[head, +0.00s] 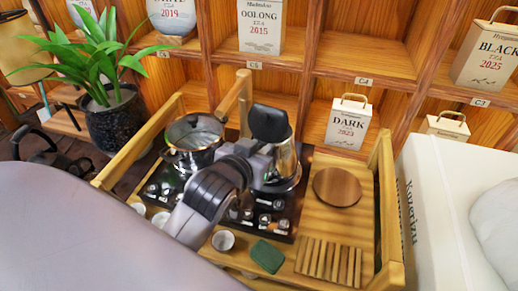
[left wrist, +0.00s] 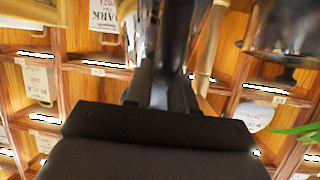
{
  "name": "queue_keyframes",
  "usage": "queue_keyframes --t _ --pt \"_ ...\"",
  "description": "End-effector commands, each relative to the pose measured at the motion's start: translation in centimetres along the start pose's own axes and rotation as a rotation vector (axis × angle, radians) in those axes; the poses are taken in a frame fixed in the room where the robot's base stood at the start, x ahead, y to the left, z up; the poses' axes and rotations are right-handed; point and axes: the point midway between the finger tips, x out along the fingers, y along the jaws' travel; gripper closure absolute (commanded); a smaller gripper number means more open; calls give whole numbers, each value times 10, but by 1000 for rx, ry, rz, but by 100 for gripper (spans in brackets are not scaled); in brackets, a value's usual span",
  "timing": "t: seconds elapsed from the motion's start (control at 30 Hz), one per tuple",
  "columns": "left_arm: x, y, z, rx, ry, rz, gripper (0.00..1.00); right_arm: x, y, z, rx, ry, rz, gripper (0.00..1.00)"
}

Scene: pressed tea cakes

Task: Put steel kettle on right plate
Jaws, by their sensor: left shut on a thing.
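The steel kettle (head: 291,166) is in the middle of the head view, partly hidden behind my left gripper. My left gripper (head: 262,158) is shut on the kettle at its near left side; its fingertips are largely hidden. The kettle is over or on the right part of the black hob, the right plate (head: 283,222); I cannot tell whether its base touches. In the left wrist view, dark gripper parts (left wrist: 172,65) fill the middle and the grip is unclear. My right gripper is not in view.
A steel pot (head: 195,138) stands left of the kettle. A round wooden board (head: 337,187), a slatted wooden rack (head: 328,262), a green block (head: 267,256) and small white cups (head: 223,240) are close by. A wooden frame rail (head: 388,215) bounds the right side.

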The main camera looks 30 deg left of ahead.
Motion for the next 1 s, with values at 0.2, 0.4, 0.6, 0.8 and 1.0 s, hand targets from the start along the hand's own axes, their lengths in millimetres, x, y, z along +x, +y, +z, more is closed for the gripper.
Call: queue_keyframes --t 0.2,0.4,0.6,0.8,1.0 --pt "0 0 -2 -1 13 1 100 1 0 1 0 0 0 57" --pt "1 0 1 -1 13 1 100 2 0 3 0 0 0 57" --pt "3 0 4 -1 13 1 100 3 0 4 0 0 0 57" --pt "4 0 7 -1 13 0 100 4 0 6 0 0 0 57" --pt "5 0 9 -1 11 1 65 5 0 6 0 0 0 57"
